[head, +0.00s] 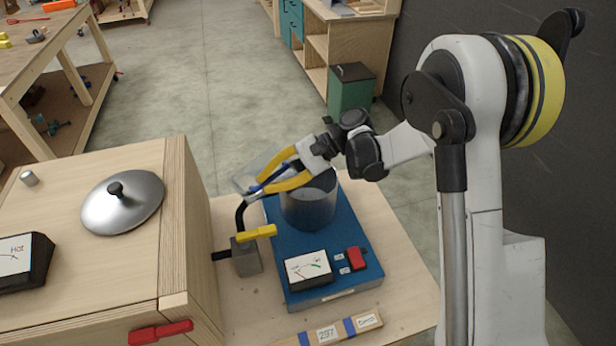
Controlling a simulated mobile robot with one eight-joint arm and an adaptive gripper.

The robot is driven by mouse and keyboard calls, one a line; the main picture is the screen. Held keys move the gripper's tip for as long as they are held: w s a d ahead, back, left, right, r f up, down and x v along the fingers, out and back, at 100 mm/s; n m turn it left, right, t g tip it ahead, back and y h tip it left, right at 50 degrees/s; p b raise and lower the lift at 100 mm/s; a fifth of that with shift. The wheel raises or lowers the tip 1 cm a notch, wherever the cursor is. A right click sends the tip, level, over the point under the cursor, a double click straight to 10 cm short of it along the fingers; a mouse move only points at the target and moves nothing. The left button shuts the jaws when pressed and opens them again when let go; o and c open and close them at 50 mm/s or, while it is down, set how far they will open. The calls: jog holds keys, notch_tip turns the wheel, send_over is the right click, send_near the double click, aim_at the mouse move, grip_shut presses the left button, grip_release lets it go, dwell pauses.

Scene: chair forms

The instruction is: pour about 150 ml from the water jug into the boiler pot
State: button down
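The water jug (247,180) is a clear, see-through vessel, held tilted at the left rim of the pot. My gripper (268,174) has yellow fingers on either side of a dark blue part, apparently the jug's handle, and seems closed on it. The boiler pot (308,208) is a dark grey cylinder standing on a blue unit (283,265) with a dial and a red switch. The gripper is above the pot's upper left and hides part of its opening. The water levels and any stream cannot be made out.
A wooden box (75,265) stands left of the blue unit, with a metal lid (122,202) and a "Hot" gauge (22,262). A grey block with a black hose and yellow lever (253,233) sits between them. A labelled wooden strip (330,331) lies in front.

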jog(key=shift+s+d, duration=0.15)
jog(key=shift+d, duration=0.05)
jog(key=shift+a+r+h+p, duration=0.15)
jog(key=shift+r+h+p, duration=0.3)
jog(key=shift+h+p, duration=1.05)
jog(key=shift+p, duration=0.3)
jog(key=shift+d+f+m+t+h+b, duration=0.15)
jog(key=shift+f+m+t+h, duration=0.2)
jog(key=shift+f+h, duration=0.2)
jog(key=shift+d+f+m+t+h+b, duration=0.15)
jog(key=shift+f+m+t+h, duration=0.25)
jog(key=shift+f, duration=0.2)
jog(key=shift+f+h, duration=0.1)
jog(key=shift+h, duration=0.15)
notch_tip(320, 180, down, 8)
jog(key=m+t+h+b, duration=0.3)
jog(key=t+h+b, duration=0.2)
jog(key=h+b, duration=0.3)
jog(key=shift+d+f+t+b, duration=0.25)
jog(key=shift+d+t+b, duration=0.1)
jog(key=shift+d+b, duration=0.1)
